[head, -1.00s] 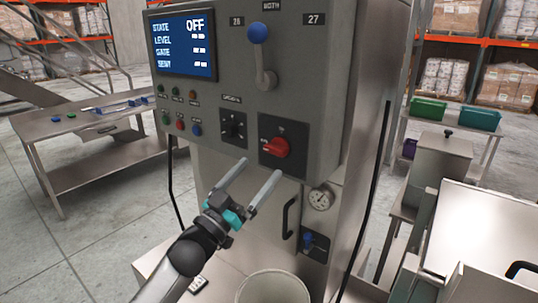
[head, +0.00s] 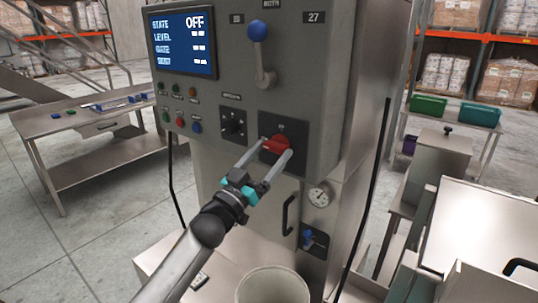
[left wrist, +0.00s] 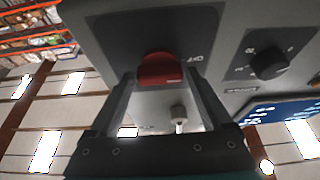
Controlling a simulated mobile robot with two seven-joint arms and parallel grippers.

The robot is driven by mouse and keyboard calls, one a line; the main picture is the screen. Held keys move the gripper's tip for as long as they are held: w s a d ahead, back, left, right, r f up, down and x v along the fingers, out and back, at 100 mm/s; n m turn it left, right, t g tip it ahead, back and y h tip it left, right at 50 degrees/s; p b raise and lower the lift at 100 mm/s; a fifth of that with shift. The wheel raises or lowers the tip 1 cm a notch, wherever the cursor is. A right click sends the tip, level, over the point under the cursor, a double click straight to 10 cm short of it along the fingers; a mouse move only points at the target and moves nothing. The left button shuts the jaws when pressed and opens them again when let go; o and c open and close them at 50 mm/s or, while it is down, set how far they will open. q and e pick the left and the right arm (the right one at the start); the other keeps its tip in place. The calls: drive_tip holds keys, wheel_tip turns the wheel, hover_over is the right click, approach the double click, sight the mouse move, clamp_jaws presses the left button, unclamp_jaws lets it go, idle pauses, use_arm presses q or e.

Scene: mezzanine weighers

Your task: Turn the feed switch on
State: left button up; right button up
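A red rotary switch (head: 274,143) sits on a black plate (head: 296,129) at the lower right of the grey control panel (head: 325,70). It also shows in the left wrist view (left wrist: 159,68), with white lettering beside it that looks like OFF. The display (head: 184,41) reads STATE OFF. My left gripper (head: 273,151) is open, its two fingertips on either side of the red knob. In the left wrist view the fingers (left wrist: 160,78) stand apart, with visible gaps beside the knob; contact is not clear. My right gripper is not in view.
A black dial (head: 233,126) is left of the red switch, and a blue-ball lever (head: 259,50) is above it. Small buttons (head: 180,121) lie further left. A round container (head: 272,286) and a gauge (head: 320,196) are below. A steel table (head: 75,122) stands at left.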

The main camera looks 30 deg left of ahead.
use_arm(q)
drive_tip(key=c, duration=1)
drive_tip(key=shift+m+h, duration=0.4)
drive_tip(key=shift+m, duration=0.2)
drive_tip(key=m+h, duration=0.1)
drive_tip(key=m, duration=0.1)
drive_tip(key=m+g+h, duration=0.1)
drive_tip(key=m, duration=0.2)
drive_tip(key=shift+a+r+h+p, duration=0.1)
drive_tip(key=shift+a+h+p, duration=0.05)
drive_tip(key=shift+h+p, duration=0.2)
drive_tip(key=m+g+h, duration=0.1)
drive_tip(key=m, duration=0.2)
drive_tip(key=m+h+p, duration=0.1)
drive_tip(key=m, duration=0.2)
drive_tip(key=shift+a+r+m+g+h, duration=0.1)
drive_tip(key=shift+a+m+g+h, duration=0.05)
drive_tip(key=shift+m+g+h, duration=0.2)
drive_tip(key=m+g+p, duration=0.1)
drive_tip(key=m, duration=0.1)
drive_tip(key=m+g+p, duration=0.1)
drive_tip(key=m, duration=0.2)
drive_tip(key=shift+a+r, duration=0.15)
drive_tip(key=shift+r, duration=0.05)
drive_tip(key=shift+m+g+p, duration=0.95)
drive_tip(key=shift+m+p, duration=0.45)
drive_tip(key=shift+m, duration=0.95)
